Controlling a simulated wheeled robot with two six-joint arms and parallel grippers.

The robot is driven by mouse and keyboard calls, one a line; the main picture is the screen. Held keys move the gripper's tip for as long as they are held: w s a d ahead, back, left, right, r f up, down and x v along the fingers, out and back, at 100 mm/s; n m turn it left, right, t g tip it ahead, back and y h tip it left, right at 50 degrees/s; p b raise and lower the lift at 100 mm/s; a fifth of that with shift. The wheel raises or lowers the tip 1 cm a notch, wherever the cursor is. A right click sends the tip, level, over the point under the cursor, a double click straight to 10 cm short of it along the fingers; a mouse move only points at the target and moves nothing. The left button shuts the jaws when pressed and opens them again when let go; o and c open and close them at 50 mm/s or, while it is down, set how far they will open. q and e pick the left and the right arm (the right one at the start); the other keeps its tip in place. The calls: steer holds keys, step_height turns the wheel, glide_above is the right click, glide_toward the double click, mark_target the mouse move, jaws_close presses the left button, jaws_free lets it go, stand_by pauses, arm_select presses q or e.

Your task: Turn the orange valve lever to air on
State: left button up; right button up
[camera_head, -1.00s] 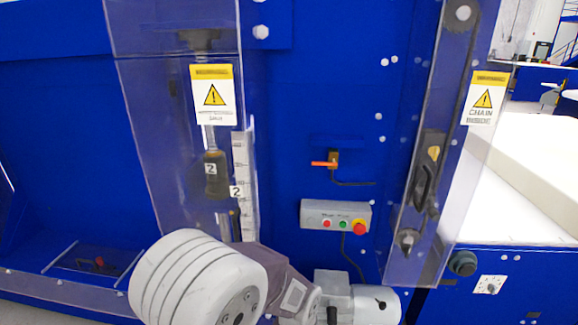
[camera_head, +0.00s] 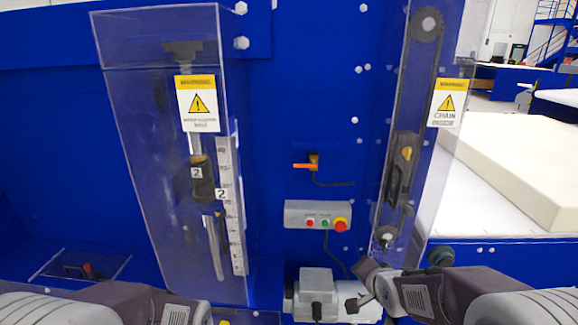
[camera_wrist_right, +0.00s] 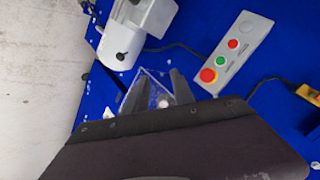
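The orange valve lever (camera_head: 303,166) points left, about horizontal, from a small brass-coloured valve (camera_head: 314,159) on the blue panel. A dark hose runs from the valve to the right. In the right wrist view the valve (camera_wrist_right: 308,95) shows as a yellowish block, cut off by the right edge. My right gripper (camera_head: 366,286) is low at the right, below and to the right of the lever, apart from it. In the right wrist view its two dark fingers (camera_wrist_right: 157,92) are spread with nothing held. My left arm enters at the lower left; its fingers are not seen.
A grey button box (camera_head: 318,215) with a red emergency knob sits below the lever. A grey-white motor (camera_head: 316,293) is lower down. Clear guards stand left (camera_head: 165,240) and right (camera_head: 437,180) of the lever. White foam (camera_head: 525,165) lies at the right. The panel around the lever is open.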

steer(key=w+a+r+m+t+y+p, duration=0.2)
steer(key=w+a+r+m+t, duration=0.15)
steer(key=w+r, duration=0.55)
steer(key=t+y+p, duration=0.4)
glide_toward(300, 166)
steer(key=w, duration=0.2)
steer(key=shift+m+g, duration=0.25)
steer(key=shift+m, duration=0.2)
steer(key=p+x, duration=0.1)
steer(key=x, duration=0.3)
steer(key=p+x, duration=0.1)
steer(key=x, duration=0.3)
steer(key=shift+w+a+r+p, duration=0.15)
steer(key=shift+w+a+p, duration=0.1)
steer(key=shift+a+p, duration=0.15)
jaws_close()
